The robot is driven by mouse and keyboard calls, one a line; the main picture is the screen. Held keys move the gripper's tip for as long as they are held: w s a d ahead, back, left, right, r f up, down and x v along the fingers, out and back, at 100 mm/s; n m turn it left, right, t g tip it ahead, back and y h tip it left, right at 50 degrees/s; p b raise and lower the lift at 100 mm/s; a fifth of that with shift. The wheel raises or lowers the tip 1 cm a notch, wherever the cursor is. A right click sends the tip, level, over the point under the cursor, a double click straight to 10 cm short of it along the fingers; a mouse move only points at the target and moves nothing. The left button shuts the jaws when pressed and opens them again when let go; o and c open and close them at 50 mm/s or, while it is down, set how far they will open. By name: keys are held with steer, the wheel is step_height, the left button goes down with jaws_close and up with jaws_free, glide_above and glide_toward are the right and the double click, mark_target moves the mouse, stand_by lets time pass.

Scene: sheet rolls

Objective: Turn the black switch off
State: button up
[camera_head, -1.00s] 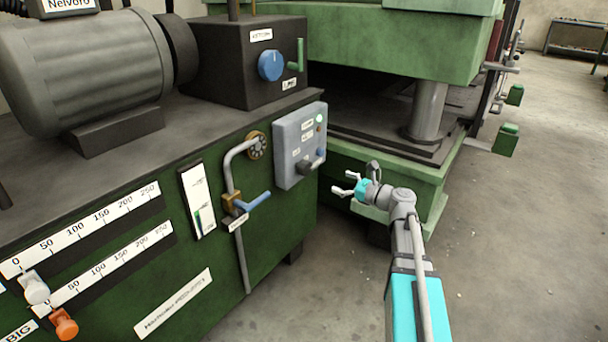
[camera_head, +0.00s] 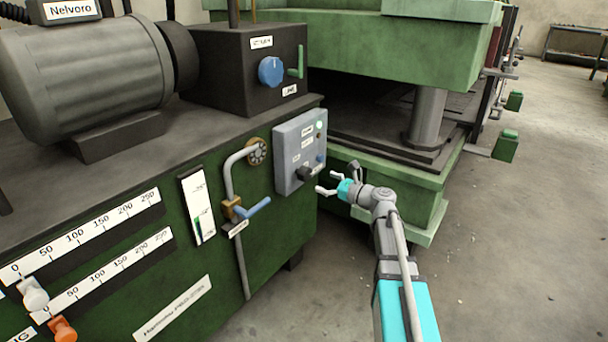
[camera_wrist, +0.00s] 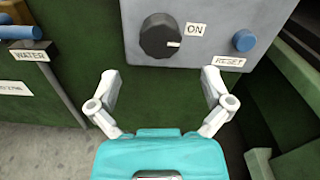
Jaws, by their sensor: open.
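The black switch (camera_wrist: 160,37) is a round knob low on the grey control box (camera_head: 284,155). In the wrist view its pale pointer mark points right, toward the ON label (camera_wrist: 194,29). The switch also shows in the head view (camera_head: 305,173), at the box's lower edge. My gripper (camera_head: 322,182) is open and empty, just to the right of the switch and slightly below it in the head view. In the wrist view my gripper's two white fingers (camera_wrist: 162,92) are spread apart below the switch, not touching it.
A blue button (camera_wrist: 244,41) sits right of the switch, above a RESET label (camera_wrist: 224,63). A blue lever (camera_head: 254,206) marked WATER and a grey pipe (camera_head: 240,262) are left of the box. A green press base (camera_head: 395,190) stands behind my arm. Bare floor lies to the right.

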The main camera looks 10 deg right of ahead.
mark_target(309, 175)
steer(key=x, duration=0.8)
steer(key=shift+a, duration=0.1)
steer(key=c, duration=1.1)
